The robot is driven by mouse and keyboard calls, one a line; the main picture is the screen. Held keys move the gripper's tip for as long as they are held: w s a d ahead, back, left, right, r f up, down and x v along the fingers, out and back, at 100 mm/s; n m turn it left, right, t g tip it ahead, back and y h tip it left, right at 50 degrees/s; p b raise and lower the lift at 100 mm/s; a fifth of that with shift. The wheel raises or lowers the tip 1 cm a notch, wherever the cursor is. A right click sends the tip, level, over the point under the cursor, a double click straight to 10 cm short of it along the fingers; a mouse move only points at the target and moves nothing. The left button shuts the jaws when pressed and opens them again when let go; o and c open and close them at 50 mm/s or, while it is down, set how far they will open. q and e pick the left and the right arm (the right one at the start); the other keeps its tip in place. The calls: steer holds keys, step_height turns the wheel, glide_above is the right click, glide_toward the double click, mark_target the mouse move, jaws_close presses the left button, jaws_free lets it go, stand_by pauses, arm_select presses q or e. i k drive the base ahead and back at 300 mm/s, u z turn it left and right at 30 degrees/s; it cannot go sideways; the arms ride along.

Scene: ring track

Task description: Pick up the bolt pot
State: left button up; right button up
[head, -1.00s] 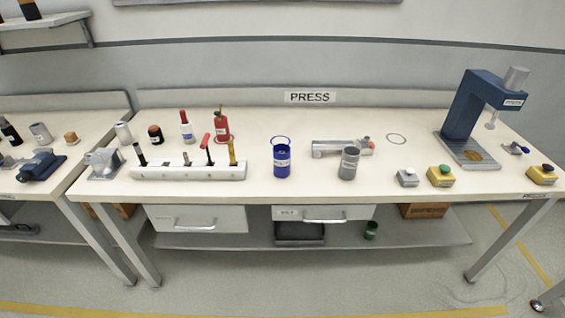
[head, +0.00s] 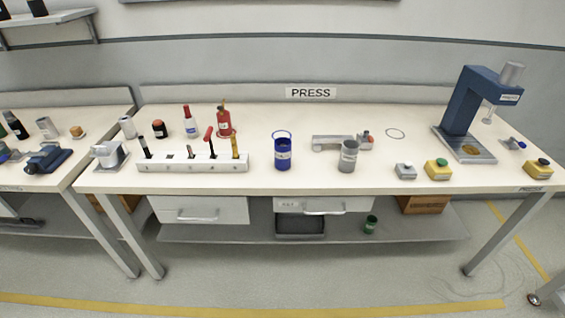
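Two labelled pots stand upright near the front of the press bench, in the head view. One is a blue pot (head: 283,154) with a white label, right of the tool rack. The other is a grey pot (head: 348,157) with a pale label, farther right. The label writing is too small to read, so I cannot tell which is the bolt pot. A small green pot (head: 370,224) stands on the lower shelf. Neither of my grippers is in view.
The white tool rack (head: 205,166) is left of the blue pot. A grey fixture (head: 332,142) lies behind the grey pot. Button boxes (head: 437,170) and the blue press (head: 464,108) stand to the right. The bench front between rack and blue pot is clear.

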mark_target(282, 154)
steer(key=k, duration=1.2)
steer(key=z, duration=0.55)
steer(key=i, duration=0.45)
steer(key=z, duration=1.1)
steer(key=i, duration=1.6)
steer(key=u, duration=1.15)
steer(key=i, duration=0.5)
steer(key=u, duration=0.45)
